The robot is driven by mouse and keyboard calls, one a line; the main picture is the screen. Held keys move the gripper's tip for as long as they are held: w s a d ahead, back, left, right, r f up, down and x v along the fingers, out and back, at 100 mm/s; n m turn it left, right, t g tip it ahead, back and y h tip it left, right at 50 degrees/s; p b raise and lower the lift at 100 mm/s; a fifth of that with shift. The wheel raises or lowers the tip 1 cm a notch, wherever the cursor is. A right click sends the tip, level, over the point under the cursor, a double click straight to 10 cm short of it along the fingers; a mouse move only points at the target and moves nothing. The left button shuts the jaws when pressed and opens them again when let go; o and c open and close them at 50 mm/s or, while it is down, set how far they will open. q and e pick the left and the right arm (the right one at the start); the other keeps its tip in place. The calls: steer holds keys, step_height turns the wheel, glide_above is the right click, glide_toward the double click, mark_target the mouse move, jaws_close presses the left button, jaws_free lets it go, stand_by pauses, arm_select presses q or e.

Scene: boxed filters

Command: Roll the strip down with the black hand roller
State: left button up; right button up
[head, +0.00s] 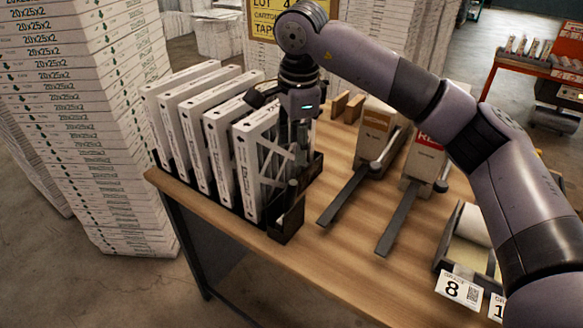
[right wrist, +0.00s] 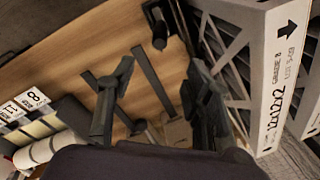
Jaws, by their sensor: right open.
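My right gripper (head: 292,122) is above the near right end of the filter row, beside the last white-framed filter (head: 244,172). In the right wrist view my right gripper (right wrist: 160,78) is open, its dark fingers apart with nothing between them. That filter (right wrist: 275,80) stands close on the right there, marked 12x12x2. A dark upright piece (head: 291,192) stands in a black holder (head: 287,228) at the end of the row. I cannot tell whether it is the black hand roller. I cannot make out a strip on the filter. My left gripper is not in view.
Several filters stand upright in a black rack on the wooden table (head: 322,262). Two dispensers (head: 375,135) (head: 422,160) with long dark arms stand right of the rack. A white roll (head: 473,224) sits in a holder farther right. A tall carton stack (head: 95,130) stands at the left.

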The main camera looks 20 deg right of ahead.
mark_target(291, 194)
steer(key=f+p, duration=0.1)
steer(key=f, duration=0.4)
steer(key=w+f+p, duration=0.1)
steer(key=f+p, duration=0.1)
steer(key=f, duration=0.3)
steer(key=w+f+p, duration=0.1)
steer(key=f, duration=0.5)
steer(key=shift+w+f, duration=0.1)
steer(key=shift+c, duration=0.3)
jaws_close()
steer(key=c, duration=0.6)
jaws_free()
jaws_close()
